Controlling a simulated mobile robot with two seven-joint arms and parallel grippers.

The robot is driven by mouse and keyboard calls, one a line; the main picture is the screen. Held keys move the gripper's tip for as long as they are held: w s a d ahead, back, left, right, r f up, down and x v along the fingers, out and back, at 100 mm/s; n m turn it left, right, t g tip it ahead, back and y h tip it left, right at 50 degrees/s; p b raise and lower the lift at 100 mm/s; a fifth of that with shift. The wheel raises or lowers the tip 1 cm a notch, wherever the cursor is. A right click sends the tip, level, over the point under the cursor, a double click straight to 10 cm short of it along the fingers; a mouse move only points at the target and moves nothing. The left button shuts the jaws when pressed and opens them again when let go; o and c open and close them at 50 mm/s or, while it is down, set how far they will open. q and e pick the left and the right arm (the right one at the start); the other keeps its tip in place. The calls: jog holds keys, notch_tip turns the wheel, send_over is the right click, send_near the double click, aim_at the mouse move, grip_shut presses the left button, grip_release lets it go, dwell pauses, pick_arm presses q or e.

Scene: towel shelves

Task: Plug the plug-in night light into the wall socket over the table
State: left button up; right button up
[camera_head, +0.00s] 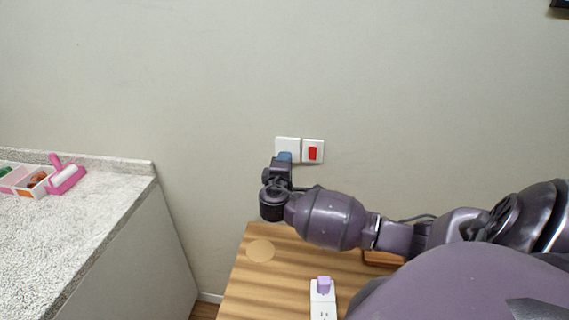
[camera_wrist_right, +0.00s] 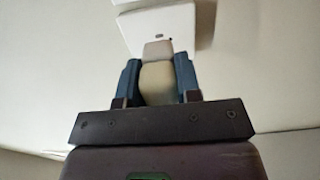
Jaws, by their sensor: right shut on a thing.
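My right gripper (camera_head: 285,158) is up against the wall over the table, in front of the lower part of the white wall socket (camera_head: 287,143). In the right wrist view its two blue fingers (camera_wrist_right: 158,80) are shut on the cream night light (camera_wrist_right: 158,86). The light's far end overlaps the lower part of the white socket plate (camera_wrist_right: 172,26). In the head view the gripper hides the light. My left gripper is not in view.
A white switch with a red rocker (camera_head: 313,152) is just right of the socket. The wooden table (camera_head: 245,285) below bears a round coaster (camera_head: 260,250) and a white power strip (camera_head: 322,304) with a purple plug (camera_head: 323,285). A speckled counter (camera_head: 60,230) stands at left.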

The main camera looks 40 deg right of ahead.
jog(key=shift+w+d, duration=0.25)
jog(key=shift+d, duration=0.1)
jog(key=shift+w+d+r+b, duration=0.1)
jog(key=shift+w+d+b, duration=0.35)
jog(key=shift+d, duration=0.1)
dwell(0.4)
jog(key=o, duration=1)
jog(key=shift+d, duration=0.1)
jog(key=shift+s+a+f, duration=0.2)
jog(key=shift+s+a, duration=0.05)
jog(key=shift+a, duration=0.2)
jog(key=v, duration=1)
jog(key=shift+r, duration=0.15)
